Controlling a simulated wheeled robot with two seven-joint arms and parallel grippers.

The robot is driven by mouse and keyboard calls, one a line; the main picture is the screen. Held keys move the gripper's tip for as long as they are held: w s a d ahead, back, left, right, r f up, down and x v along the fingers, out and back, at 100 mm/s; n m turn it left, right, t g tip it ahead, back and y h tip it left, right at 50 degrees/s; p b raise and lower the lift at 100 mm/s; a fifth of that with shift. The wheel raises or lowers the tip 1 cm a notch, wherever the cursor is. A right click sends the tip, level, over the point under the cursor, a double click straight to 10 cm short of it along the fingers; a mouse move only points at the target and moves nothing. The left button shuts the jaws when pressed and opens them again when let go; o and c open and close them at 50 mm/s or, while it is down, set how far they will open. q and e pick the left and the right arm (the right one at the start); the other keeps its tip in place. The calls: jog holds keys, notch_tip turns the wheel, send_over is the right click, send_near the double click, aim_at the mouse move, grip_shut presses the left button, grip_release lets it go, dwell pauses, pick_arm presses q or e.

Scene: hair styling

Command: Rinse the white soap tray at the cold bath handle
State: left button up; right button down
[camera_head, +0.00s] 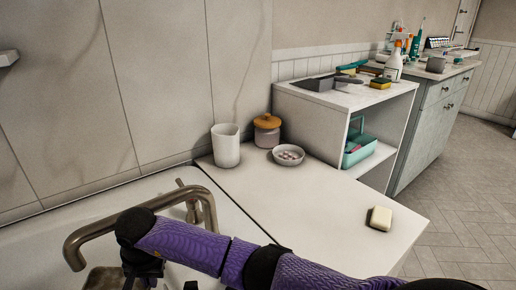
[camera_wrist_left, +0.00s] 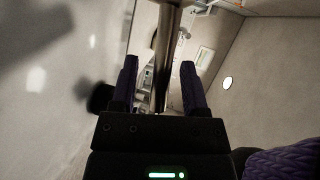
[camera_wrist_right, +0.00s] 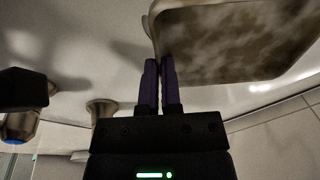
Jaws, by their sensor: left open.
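My right gripper (camera_wrist_right: 160,75) is shut on the edge of the soap tray (camera_wrist_right: 235,42), which looks white-grey with brown smears. In the head view the tray (camera_head: 102,279) is at the bottom left, over the bath and below the bronze spout (camera_head: 140,228); my right forearm crosses in front of the tap. My left gripper (camera_wrist_left: 160,82) is open, with a metal bar (camera_wrist_left: 164,50) showing between its fingers; contact cannot be told. A metal part with a blue end (camera_wrist_right: 22,128) shows at the left of the right wrist view, perhaps the cold handle.
A cream soap bar (camera_head: 380,218) lies on the white counter (camera_head: 300,210). A white cup (camera_head: 226,145), an orange-lidded jar (camera_head: 267,130) and a small bowl (camera_head: 288,155) stand at its back. A shelf unit (camera_head: 345,95) stands behind.

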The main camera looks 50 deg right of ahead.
pick_arm(q)
grip_shut()
jog(key=shift+a+f, duration=0.1)
dwell(1.2)
